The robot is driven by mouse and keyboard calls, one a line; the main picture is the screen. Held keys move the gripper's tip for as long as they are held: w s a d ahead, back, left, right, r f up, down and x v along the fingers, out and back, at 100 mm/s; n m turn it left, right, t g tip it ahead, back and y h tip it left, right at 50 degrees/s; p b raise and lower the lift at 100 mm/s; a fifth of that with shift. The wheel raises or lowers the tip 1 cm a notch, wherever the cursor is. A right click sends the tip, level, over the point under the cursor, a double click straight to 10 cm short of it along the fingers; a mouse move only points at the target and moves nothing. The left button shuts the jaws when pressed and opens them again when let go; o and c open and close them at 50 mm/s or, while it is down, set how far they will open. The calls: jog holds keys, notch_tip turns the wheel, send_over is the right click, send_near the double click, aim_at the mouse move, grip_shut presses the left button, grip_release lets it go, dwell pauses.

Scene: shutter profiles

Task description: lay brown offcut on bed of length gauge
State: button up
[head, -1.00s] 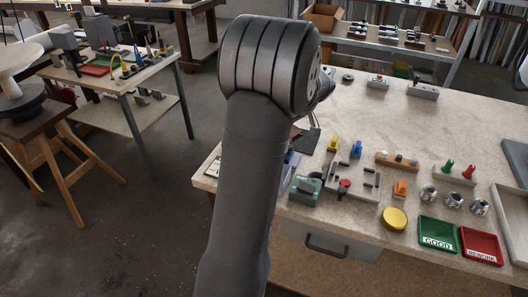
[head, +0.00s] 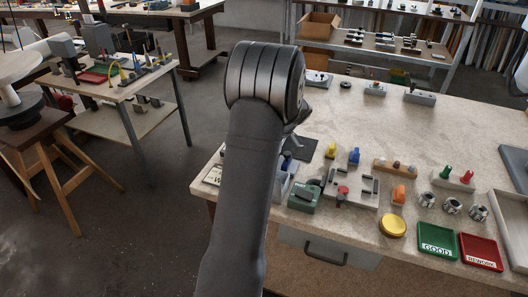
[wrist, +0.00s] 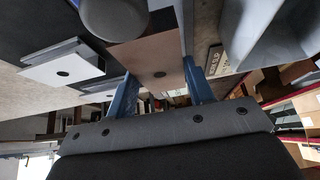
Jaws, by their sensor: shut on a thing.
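My gripper (wrist: 157,68) shows blue fingers in the wrist view, shut on the brown offcut (wrist: 148,52). The offcut is a flat brown piece with a dark round hole near its lower edge. In the head view my own arm hides the gripper fingers and the offcut. I cannot clearly make out the length gauge or its bed. A grey fixture with a red knob (head: 362,201) and a green box (head: 303,196) stand at the bench's front left, right of my arm; I cannot tell whether either belongs to the gauge.
A white profile piece (wrist: 62,72) and a dark mat (head: 304,147) lie close to my gripper. Yellow, blue and orange blocks, a yellow button (head: 392,225), green tray (head: 437,239) and red tray (head: 480,251) stand to the right. The bench's back middle is clear.

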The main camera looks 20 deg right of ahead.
jog(key=shift+f, duration=0.6)
jog(key=shift+f, duration=0.1)
jog(key=o, duration=1)
jog(key=shift+f, duration=0.1)
jog(key=shift+a, duration=0.1)
jog(key=v, duration=1.2)
